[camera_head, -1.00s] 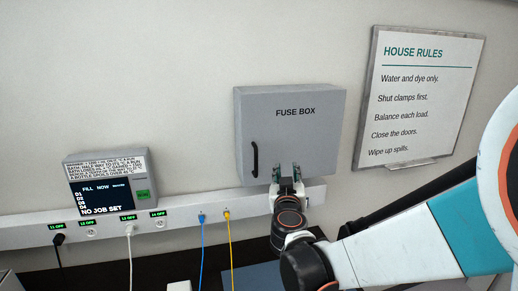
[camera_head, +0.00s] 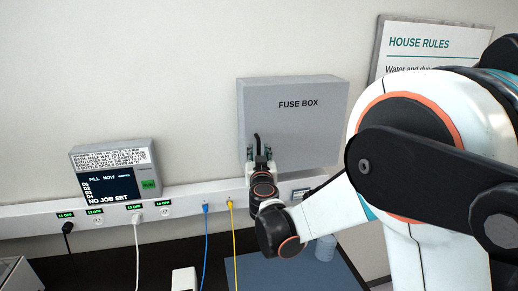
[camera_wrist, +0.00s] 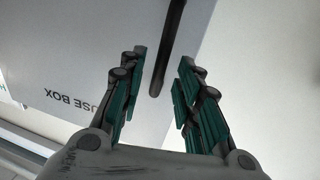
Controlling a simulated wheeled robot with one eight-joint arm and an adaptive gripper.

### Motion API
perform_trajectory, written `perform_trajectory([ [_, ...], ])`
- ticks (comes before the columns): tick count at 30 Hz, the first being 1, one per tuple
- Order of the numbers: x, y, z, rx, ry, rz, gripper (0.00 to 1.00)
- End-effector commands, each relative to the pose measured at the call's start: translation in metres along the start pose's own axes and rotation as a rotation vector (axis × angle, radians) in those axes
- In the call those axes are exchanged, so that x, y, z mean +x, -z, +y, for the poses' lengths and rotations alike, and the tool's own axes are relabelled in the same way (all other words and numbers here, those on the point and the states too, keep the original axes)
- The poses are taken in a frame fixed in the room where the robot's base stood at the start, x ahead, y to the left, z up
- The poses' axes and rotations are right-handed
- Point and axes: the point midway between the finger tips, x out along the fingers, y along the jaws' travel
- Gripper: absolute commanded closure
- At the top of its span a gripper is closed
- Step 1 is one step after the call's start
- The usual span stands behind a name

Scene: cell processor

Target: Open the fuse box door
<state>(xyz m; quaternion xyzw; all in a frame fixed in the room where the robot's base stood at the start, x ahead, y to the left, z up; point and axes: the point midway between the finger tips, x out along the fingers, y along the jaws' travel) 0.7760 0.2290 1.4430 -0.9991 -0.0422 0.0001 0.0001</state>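The grey fuse box (camera_head: 300,125) is on the wall with its door shut and "FUSE BOX" printed on it. A black vertical bar handle (camera_head: 257,140) is at the left side of the door. My gripper (camera_head: 258,155) is in front of the handle's lower part and hides some of it. In the wrist view the box face (camera_wrist: 80,70) shows upside down. There the handle's end (camera_wrist: 157,88) lies between the two teal finger pads of my gripper (camera_wrist: 160,95). The fingers are apart, with a gap on each side of the handle.
A panel with a screen (camera_head: 112,184) and a socket rail (camera_head: 180,205) with plugged cables are at left. My arm covers the right side and part of the House Rules board (camera_head: 410,42). A blue-grey mat (camera_head: 290,272) lies on the dark bench below.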

Motion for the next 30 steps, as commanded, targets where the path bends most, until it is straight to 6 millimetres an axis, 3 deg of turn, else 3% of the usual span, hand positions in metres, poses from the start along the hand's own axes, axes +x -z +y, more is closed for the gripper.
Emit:
perform_trajectory([
  [6,0.025,0.0,0.001,0.0,-0.001,0.0,0.69],
  [17,0.03,0.0,0.001,0.0,-0.001,0.0,0.69],
  [18,0.03,0.0,0.001,0.0,-0.001,0.0,0.71],
  [22,0.03,0.0,0.0,0.0,-0.001,0.0,1.0],
  [30,0.029,0.0,0.001,0.0,0.002,0.0,1.0],
])
